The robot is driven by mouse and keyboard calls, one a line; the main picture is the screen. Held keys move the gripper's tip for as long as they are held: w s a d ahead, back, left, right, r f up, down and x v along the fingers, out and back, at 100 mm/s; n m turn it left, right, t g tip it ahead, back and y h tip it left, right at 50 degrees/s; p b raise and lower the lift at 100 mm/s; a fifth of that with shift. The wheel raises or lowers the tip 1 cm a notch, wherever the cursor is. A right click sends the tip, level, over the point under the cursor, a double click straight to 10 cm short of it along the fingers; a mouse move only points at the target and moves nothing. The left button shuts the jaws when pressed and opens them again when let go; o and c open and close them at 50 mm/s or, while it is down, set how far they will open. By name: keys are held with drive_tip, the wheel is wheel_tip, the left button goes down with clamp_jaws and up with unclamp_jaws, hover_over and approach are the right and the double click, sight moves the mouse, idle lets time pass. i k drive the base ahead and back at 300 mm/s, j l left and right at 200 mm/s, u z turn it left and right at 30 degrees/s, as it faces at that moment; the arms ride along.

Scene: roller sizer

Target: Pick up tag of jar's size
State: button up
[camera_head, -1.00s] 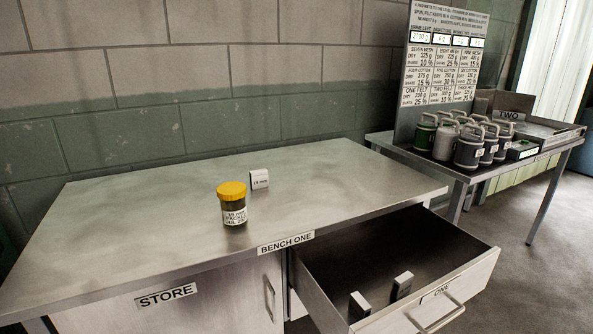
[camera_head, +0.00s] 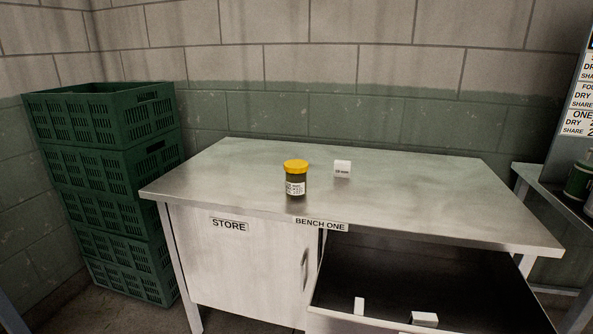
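A jar with a yellow lid (camera_head: 295,177) stands upright on the bench, near its middle. It has dark contents and a white label; the label text is too small to read now, but in the earlier frame it seems to read 19 mm. A small white tag (camera_head: 342,169) stands on the bench just behind and right of the jar, apart from it. Its print looks like a size in mm. Two more small white tags, one at left (camera_head: 359,306) and one at right (camera_head: 424,319), are in the open drawer; their faces are not readable. My gripper is not in view.
The metal bench top (camera_head: 420,190) is otherwise clear. The drawer (camera_head: 420,275) stands open at the front right; the STORE door (camera_head: 235,262) is shut. Green crates (camera_head: 110,190) are stacked at left. Another table (camera_head: 560,200) with a sign and canisters is at right.

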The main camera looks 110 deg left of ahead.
sight(342, 168)
drive_tip(key=u, duration=1.95)
